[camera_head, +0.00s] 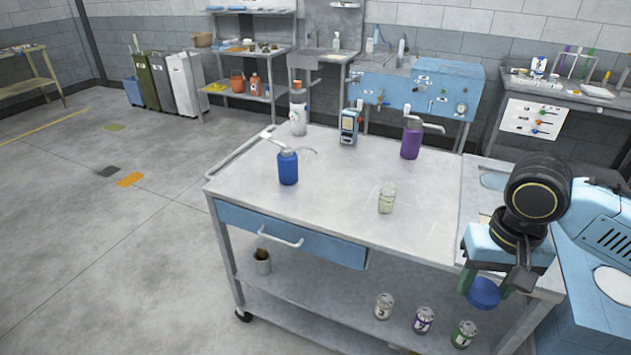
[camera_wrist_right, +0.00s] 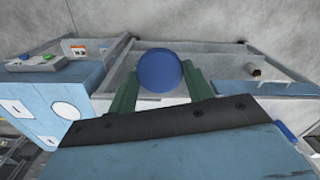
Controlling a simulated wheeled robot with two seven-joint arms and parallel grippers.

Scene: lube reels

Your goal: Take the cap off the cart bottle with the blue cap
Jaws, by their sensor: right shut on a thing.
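My right gripper (camera_head: 484,281) is at the right, over the right end of the cart, pointing down. Its green fingers are shut on a round blue cap (camera_head: 485,294). In the right wrist view the blue cap (camera_wrist_right: 160,71) sits between the two fingertips (camera_wrist_right: 161,66), with no bottle visible under it. A pale, clear bottle (camera_head: 387,199) stands upright on the cart top (camera_head: 335,205), apart from the gripper to its left, and no blue cap shows on it. My left gripper is not in view.
The cart's front middle is clear.

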